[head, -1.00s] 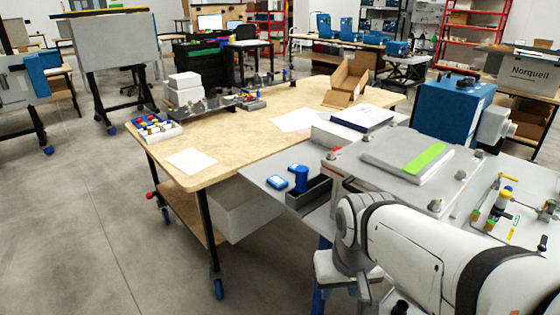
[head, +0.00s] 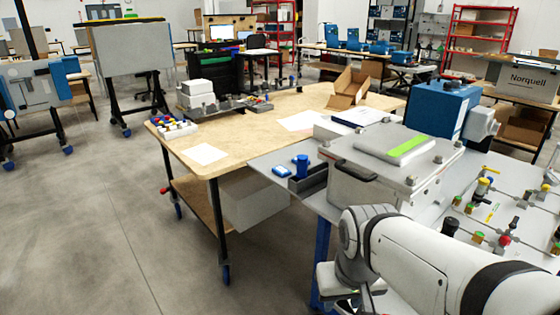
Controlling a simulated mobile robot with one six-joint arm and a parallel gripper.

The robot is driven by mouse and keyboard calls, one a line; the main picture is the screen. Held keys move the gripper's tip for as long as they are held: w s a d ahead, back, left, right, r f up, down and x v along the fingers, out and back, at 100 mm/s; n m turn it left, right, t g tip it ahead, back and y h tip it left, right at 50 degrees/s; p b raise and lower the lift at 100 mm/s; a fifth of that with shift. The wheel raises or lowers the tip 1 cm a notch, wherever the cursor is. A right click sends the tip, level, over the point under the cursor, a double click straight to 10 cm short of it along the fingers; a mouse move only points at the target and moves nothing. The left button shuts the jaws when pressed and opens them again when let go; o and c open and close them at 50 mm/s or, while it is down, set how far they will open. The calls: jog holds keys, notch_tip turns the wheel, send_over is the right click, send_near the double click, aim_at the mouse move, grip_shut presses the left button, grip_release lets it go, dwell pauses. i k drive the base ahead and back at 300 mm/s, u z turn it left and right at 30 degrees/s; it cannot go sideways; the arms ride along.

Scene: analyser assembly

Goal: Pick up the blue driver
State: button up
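I cannot make out for certain which thing is the blue driver. A blue upright cylinder (head: 301,167) stands at the left end of a dark open tray (head: 313,181) on the grey bench's left wing. A small flat blue item (head: 281,171) lies just left of it. Small blue and red pieces also sit in a white tray (head: 176,131) on the wooden table, too small to tell apart. My white arm reaches in from the lower right, its wrist low in front of the grey bench. My gripper is not visible.
The wooden table (head: 240,136) carries a white sheet, stacked white boxes and an open cardboard box (head: 350,88). The grey bench holds a lidded metal housing (head: 385,160), a blue unit (head: 440,108) and valve fittings at right. Open floor lies at left.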

aim_at(302, 161)
jog(key=u, duration=1.7)
jog(key=i, duration=2.45)
jog(key=z, duration=3.45)
jog(key=i, duration=0.85)
jog(key=z, duration=0.05)
